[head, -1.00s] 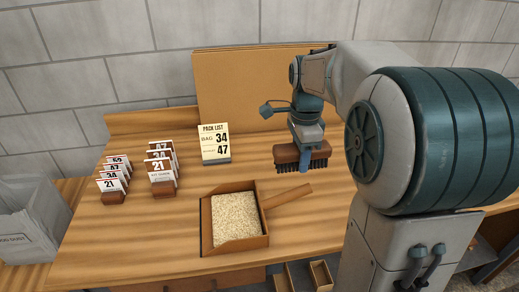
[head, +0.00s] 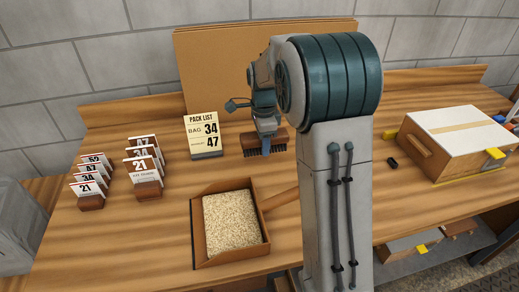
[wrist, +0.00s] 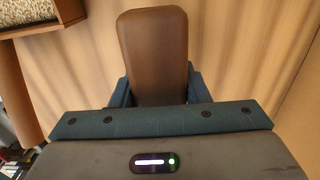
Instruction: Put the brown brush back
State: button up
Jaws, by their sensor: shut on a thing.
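The brown brush (head: 279,143) has a brown wooden back and dark bristles pointing down. My gripper (head: 266,140) is shut on it and holds it over the rear middle of the table, right of the pack list sign. In the wrist view the brush back (wrist: 153,50) sits between the two blue fingers of my gripper (wrist: 155,90). My arm hides part of the brush's right side in the head view. Whether the bristles touch the table I cannot tell.
A wooden scoop tray (head: 262,237) of grain stands in front on the table (head: 130,240). The pack list sign (head: 203,135) and card holders (head: 148,190) stand left. A lidded box (head: 460,130) and a small black object (head: 392,162) are at right.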

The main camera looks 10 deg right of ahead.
aim_at(259, 159)
jog(key=shift+w+a+f, duration=0.4)
jog(key=shift+w+f, duration=0.1)
jog(key=shift+w, duration=0.3)
jog(key=shift+f, duration=2.05)
jog(key=shift+f, duration=0.2)
jog(key=o, duration=0.9)
jog(key=shift+o, duration=0.2)
jog(key=shift+r, duration=0.1)
